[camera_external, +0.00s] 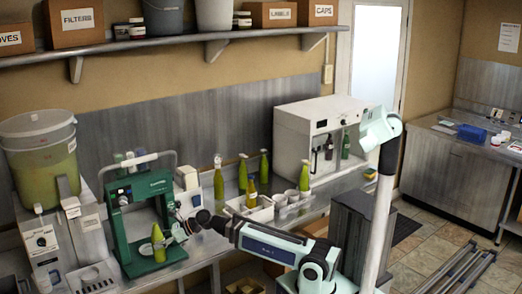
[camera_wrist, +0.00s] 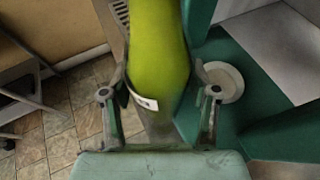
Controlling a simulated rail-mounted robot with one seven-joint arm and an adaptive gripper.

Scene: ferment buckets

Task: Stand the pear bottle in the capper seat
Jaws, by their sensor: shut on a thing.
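The pear bottle (camera_external: 158,245) is yellow-green and stands roughly upright at the front of the green capper (camera_external: 128,219). In the wrist view the bottle (camera_wrist: 158,52) fills the space between the two fingers of my gripper (camera_wrist: 160,88), which is shut on it. A white label with a dark mark shows low on the bottle there. My gripper (camera_external: 178,232) reaches it from the right in the external view. The capper's green body (camera_wrist: 203,45) is right beside the bottle. The bottle's base and the seat are hidden, so I cannot tell whether they touch.
More green bottles (camera_external: 219,184) stand to the right, some by a white crate (camera_external: 262,213). A white machine (camera_external: 318,140) stands behind them. A large bucket (camera_external: 42,160) and a scale-like unit (camera_external: 45,250) are left of the capper. A pale round disc (camera_wrist: 222,82) is near my right finger.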

